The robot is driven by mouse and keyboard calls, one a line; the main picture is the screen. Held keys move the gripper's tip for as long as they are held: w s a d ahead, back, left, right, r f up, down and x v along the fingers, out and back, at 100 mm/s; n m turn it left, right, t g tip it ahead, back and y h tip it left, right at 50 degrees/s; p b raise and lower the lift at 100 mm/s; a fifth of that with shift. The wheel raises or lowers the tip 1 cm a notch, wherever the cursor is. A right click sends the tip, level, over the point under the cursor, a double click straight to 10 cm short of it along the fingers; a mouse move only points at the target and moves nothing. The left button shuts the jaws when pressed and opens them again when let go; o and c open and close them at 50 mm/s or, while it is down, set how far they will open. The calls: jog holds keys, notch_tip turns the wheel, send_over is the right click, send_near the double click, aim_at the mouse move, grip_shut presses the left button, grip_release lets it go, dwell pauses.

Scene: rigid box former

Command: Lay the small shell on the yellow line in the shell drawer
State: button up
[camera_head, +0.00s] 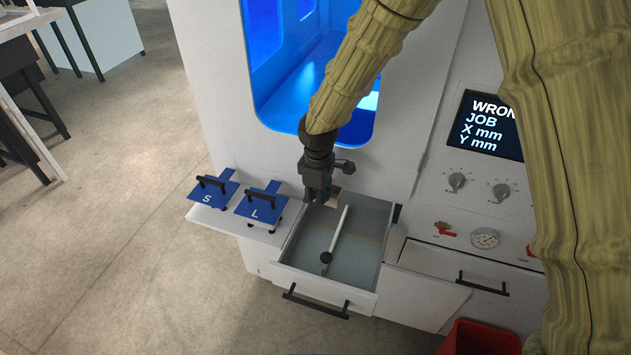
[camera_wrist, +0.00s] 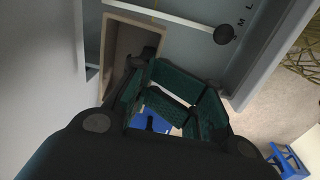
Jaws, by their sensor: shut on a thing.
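The small shell (camera_wrist: 108,55) is a tan, open box shape, seen at the upper left of the wrist view. My gripper (camera_head: 318,196) is shut on it, with the dark fingers (camera_wrist: 160,85) at its near side in the wrist view. In the head view only a small tan part of the shell (camera_head: 333,201) shows beside the fingers, at the back left of the open shell drawer (camera_head: 304,255). The yellow line (camera_head: 369,238) crosses the grey drawer floor, nearer the front than the shell. I cannot tell whether the shell touches the floor.
A pale bar (camera_head: 339,232) with a black knob (camera_head: 326,258) runs along the drawer. Blue plates marked S (camera_head: 209,199) and L (camera_head: 256,212) lie on a shelf at the left. A control panel is at the right, above another drawer (camera_head: 436,268); a red bin (camera_head: 480,338) stands below.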

jog(key=shift+a+f+n+b, duration=0.3)
jog(key=shift+a+f+b, duration=0.2)
jog(key=shift+f, duration=0.25)
jog(key=shift+w+d+f+b, duration=0.1)
jog(key=shift+f+b, duration=2.35)
jog(key=shift+f, duration=0.75)
jog(key=o, duration=1.1)
jog(key=shift+o, duration=0.2)
notch_tip(320, 180, up, 12)
jog(key=shift+s, duration=0.3)
